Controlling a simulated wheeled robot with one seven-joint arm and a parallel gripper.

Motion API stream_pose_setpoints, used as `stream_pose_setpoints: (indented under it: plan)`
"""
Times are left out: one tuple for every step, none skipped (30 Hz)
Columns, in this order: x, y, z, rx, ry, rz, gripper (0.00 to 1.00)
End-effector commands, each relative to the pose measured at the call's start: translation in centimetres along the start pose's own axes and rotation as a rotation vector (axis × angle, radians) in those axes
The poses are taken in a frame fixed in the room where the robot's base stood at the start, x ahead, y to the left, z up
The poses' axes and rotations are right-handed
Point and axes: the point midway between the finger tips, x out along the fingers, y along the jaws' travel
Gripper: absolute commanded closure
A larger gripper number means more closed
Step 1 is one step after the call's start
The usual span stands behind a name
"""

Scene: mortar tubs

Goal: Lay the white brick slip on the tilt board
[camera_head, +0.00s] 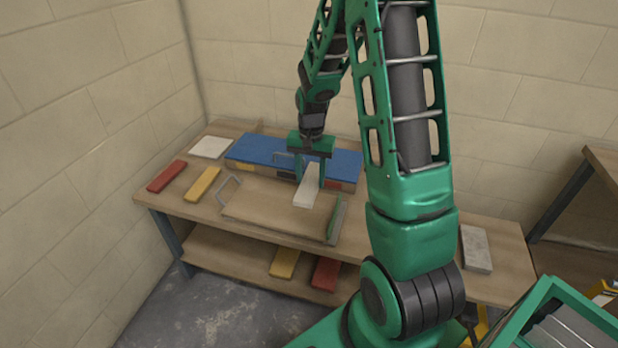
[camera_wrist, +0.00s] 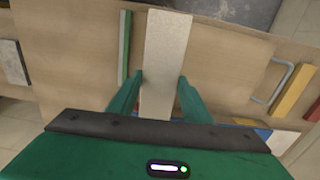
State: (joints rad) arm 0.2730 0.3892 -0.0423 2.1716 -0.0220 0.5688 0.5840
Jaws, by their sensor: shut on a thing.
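The white brick slip (camera_head: 307,188) is a long pale bar between the fingers of my gripper (camera_head: 310,172). In the wrist view the slip (camera_wrist: 167,50) juts out past both fingers of my gripper (camera_wrist: 156,85), which is shut on it. The tilt board (camera_head: 265,207) is a flat wooden panel with a wire handle at its left and a green strip along its right edge. The slip is over the board's right part. I cannot tell whether it touches the board. The board's bare face also shows in the wrist view (camera_wrist: 222,60).
A blue panel or box (camera_head: 255,152) lies behind the board. A red slip (camera_head: 166,176), a yellow slip (camera_head: 203,184) and a white tile (camera_head: 210,147) lie at the left. A grey block (camera_head: 475,249) is at the right. Yellow and red slips (camera_head: 285,262) lie on the lower shelf.

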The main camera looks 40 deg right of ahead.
Motion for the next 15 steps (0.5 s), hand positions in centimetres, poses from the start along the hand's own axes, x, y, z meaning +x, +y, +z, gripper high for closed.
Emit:
stream_pose_setpoints:
  plan:
    - [-0.1,0.3,-0.1,0.018,-0.001,-0.001,0.91]
    - [0.0,0.4,-0.1,0.026,-0.001,-0.001,0.91]
    - [0.2,0.5,-0.1,0.031,-0.001,-0.001,0.91]
    - [0.4,0.5,-0.1,0.032,-0.002,-0.001,0.91]
    - [0.6,0.5,-0.1,0.032,-0.002,0.0,0.91]
    - [1.0,0.5,-0.1,0.031,-0.003,0.0,0.91]
    - [1.3,0.5,-0.1,0.03,-0.004,0.001,0.91]
    - [1.6,0.5,-0.1,0.03,-0.004,0.001,0.91]
    - [2.0,0.5,-0.1,0.03,-0.003,0.001,0.91]
    - [2.4,0.5,-0.1,0.029,-0.004,0.001,0.91]
    - [2.8,0.5,-0.1,0.029,-0.004,0.001,0.91]
    - [3.3,0.5,-0.1,0.029,-0.004,0.001,0.91]
    - [3.6,0.5,-0.1,0.029,-0.003,0.001,0.91]
    - [3.9,0.5,-0.1,0.028,-0.004,0.001,0.91]
    - [4.4,0.5,-0.1,0.028,-0.004,0.001,0.91]
